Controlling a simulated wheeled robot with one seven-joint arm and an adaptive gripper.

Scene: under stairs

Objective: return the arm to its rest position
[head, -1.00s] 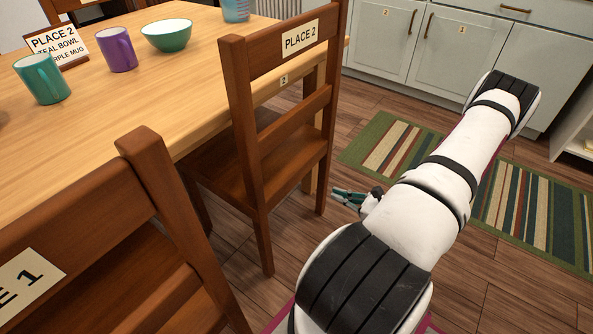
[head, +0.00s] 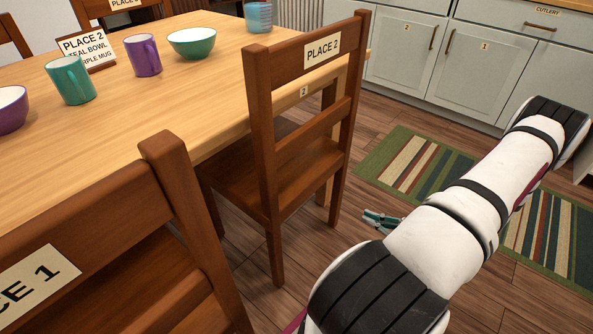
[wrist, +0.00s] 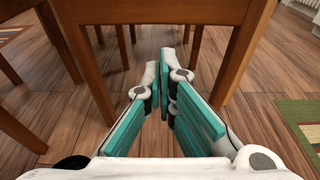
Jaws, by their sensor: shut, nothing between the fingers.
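My arm, white with black bands, reaches out across the right of the head view. My gripper (head: 381,219) shows only in part there, as teal and dark fingertips low over the floor, right of the Place 2 chair (head: 283,170). The arm hides the rest of it. In the wrist view, the gripper (wrist: 164,112) has its teal-padded fingers together with nothing between them. Wooden chair legs (wrist: 238,55) stand just ahead of the fingertips, which look apart from them.
The wooden table (head: 150,105) carries a teal mug (head: 72,82), a purple mug (head: 143,56), a teal bowl (head: 192,43) and a purple bowl (head: 10,110). The Place 1 chair (head: 180,190) is close at left. A striped rug (head: 400,165) lies before grey cabinets (head: 475,65).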

